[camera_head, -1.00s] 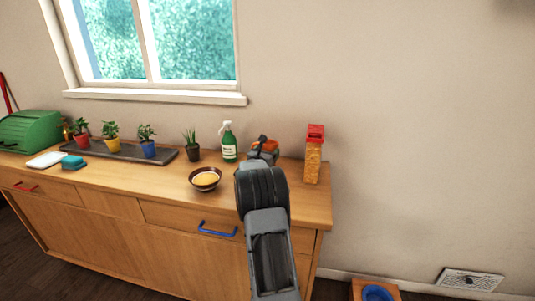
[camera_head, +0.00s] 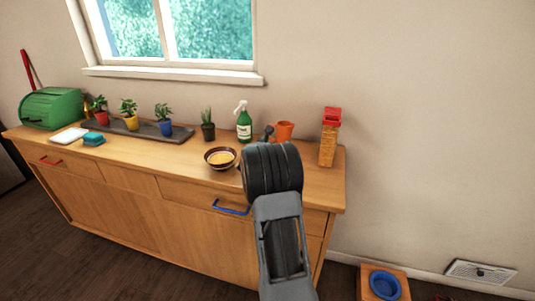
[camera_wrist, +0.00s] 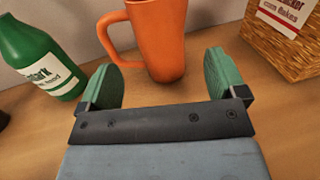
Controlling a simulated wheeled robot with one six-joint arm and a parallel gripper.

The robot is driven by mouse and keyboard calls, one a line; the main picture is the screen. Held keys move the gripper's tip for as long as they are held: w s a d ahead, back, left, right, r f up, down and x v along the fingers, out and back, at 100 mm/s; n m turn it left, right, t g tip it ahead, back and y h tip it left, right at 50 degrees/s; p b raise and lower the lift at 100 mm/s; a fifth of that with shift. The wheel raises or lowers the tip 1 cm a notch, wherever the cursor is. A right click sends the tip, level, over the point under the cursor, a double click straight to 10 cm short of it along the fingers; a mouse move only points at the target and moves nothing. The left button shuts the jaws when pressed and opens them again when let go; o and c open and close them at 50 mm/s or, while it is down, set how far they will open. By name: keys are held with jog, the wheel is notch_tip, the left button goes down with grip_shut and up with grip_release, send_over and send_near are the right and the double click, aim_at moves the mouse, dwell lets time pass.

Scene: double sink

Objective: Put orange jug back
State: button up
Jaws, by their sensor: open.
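The orange jug (camera_head: 284,131) stands upright on the wooden counter near the wall, between the green spray bottle and the tall box. In the wrist view the jug (camera_wrist: 160,42) is just beyond my gripper (camera_wrist: 162,80), its handle to the left and its top cut off. My gripper is open, with one green-padded finger on each side and bare counter between them. The left finger overlaps the lower handle in the picture; I cannot tell whether they touch. In the head view my arm hides most of the gripper (camera_head: 268,133).
The green spray bottle (camera_head: 244,124) stands left of the jug; the tall red-topped box (camera_head: 329,137) stands right. A brown bowl (camera_head: 220,158) with yellow contents sits in front left. Several potted plants and a tray (camera_head: 180,134) line the back. The counter (camera_head: 318,180) ends right of the box.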

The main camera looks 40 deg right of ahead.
jog(key=v, duration=0.7)
jog(key=shift+b, duration=0.35)
jog(key=a+r+n+t+y+p, duration=0.25)
jog(key=a+n+y, duration=0.25)
jog(key=a+n, duration=0.35)
jog(key=w+a+r+n+t+y+p, duration=0.15)
jog(key=a+r+n+y, duration=0.25)
jog(key=a+n, duration=0.4)
jog(key=a+r+n+t+y+p, duration=0.25)
jog(key=a+n+y, duration=0.3)
jog(key=n, duration=0.45)
jog(key=s+a+n+g+y+p, duration=0.1)
jog(key=s+a+n+g+p, duration=0.2)
jog(key=s+n, duration=0.7)
jog(key=s+a+n+g+y+p, duration=0.1)
jog(key=s+a+n+g+p, duration=0.2)
jog(key=s+a+n+g, duration=0.3)
jog(key=s+a+n, duration=0.2)
jog(key=s+n, duration=0.3)
jog(key=n, duration=0.2)
jog(key=shift+a+r, duration=0.25)
jog(key=shift+a, duration=0.05)
jog(key=shift+y, duration=0.25)
